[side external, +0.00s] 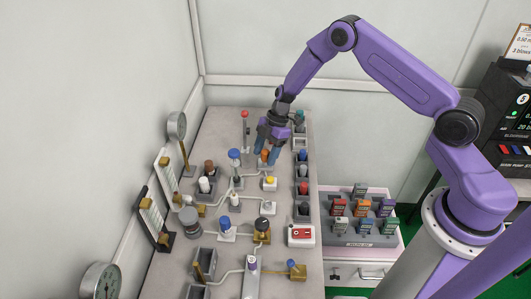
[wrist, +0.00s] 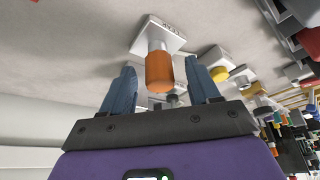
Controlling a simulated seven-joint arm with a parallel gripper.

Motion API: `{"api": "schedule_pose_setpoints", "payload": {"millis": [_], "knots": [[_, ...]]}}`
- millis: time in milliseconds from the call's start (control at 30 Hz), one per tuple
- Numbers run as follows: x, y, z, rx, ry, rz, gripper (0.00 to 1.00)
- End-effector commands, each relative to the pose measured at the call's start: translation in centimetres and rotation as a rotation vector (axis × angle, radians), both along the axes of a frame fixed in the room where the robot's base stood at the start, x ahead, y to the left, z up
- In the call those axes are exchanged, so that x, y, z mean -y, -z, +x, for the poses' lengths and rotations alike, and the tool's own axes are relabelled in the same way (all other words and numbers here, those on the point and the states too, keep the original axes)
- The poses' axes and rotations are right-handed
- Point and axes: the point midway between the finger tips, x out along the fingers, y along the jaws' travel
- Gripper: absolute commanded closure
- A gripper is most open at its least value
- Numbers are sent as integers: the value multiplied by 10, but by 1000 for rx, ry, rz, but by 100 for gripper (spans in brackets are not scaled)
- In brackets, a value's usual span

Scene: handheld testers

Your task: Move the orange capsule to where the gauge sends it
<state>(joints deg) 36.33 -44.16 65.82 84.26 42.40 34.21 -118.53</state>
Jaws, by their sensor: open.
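The orange capsule (wrist: 159,72) stands on a pale labelled block (wrist: 158,36) in the wrist view. My gripper (wrist: 162,66) is open, with one blue finger on each side of the capsule and a visible gap to each finger. In the side view my gripper (side external: 267,157) points down at the back middle of the bench, with a bit of the orange capsule (side external: 265,155) showing between the fingers. A round dial gauge (side external: 177,126) stands at the left back, and a larger one (side external: 101,280) is at the front left. Their readings are too small to tell.
A row of grey holders (side external: 303,170) with coloured capsules runs along the bench's right edge. A red-topped post (side external: 245,116) stands behind my gripper. Blue-knobbed valves (side external: 224,222), pipes and grey bins (side external: 209,260) crowd the middle and front.

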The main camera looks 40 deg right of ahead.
Motion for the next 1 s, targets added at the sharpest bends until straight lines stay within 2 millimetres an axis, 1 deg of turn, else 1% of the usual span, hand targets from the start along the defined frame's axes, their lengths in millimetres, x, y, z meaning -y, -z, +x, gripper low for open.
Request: {"api": "schedule_pose_setpoints", "payload": {"millis": [100,333,367,400,467,500,533,567,600,667,867,1000], "knots": [[-1,3,0,0,-1,0,39],[-1,3,0,0,-1,0,39],[-1,3,0,0,-1,0,49],[-1,3,0,0,-1,0,62],[-1,3,0,0,-1,0,82],[-1,3,0,0,-1,0,95],[-1,3,0,0,-1,0,99],[-1,3,0,0,-1,0,99],[-1,3,0,0,-1,0,80],[-1,3,0,0,-1,0,99],[-1,1,0,0,-1,0,100],[-1,-4,1,1,-1,1,100]]}}
